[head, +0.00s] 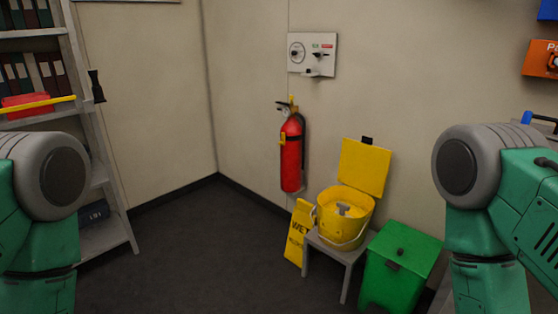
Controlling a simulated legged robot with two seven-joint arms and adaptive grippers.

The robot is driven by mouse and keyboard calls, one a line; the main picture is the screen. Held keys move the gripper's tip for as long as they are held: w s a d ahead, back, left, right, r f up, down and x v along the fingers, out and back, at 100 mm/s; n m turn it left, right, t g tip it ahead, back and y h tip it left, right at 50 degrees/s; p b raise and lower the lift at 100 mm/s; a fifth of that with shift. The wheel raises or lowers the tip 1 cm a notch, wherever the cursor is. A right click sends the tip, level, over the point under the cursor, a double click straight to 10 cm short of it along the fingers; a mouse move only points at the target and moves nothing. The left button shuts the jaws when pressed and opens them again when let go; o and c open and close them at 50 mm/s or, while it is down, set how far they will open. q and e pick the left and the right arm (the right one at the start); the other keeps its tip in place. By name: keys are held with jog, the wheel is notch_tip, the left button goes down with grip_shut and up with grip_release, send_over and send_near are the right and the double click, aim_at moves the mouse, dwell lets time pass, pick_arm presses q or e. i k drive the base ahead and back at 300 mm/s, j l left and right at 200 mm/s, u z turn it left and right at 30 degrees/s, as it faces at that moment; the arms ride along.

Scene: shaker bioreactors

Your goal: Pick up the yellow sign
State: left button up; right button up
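The yellow sign (297,236) has dark lettering, the top of which looks like "WET". It stands on the dark floor, leaning or tilted slightly, near the wall and just left of a small grey stool. Part of its right side is hidden behind the stool and the bucket. My green and grey arms show at the left and right edges of the head view, both well apart from the sign. Neither gripper shows in the view.
A yellow bucket (344,222) sits on the grey stool (336,250). A green bin (396,270) stands to its right. A red fire extinguisher (291,155) hangs on the wall. A shelf (128,231) stands at left. The floor (190,250) between is clear.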

aim_at(301, 223)
jog(key=i+l+u, duration=0.15)
jog(key=i+u, duration=0.2)
jog(key=i, duration=1.35)
jog(key=i+z, duration=0.75)
jog(key=i+j+z, duration=0.1)
jog(key=i+z, duration=0.4)
jog(key=z, duration=0.2)
jog(key=i+z, duration=0.15)
jog(key=z, duration=0.25)
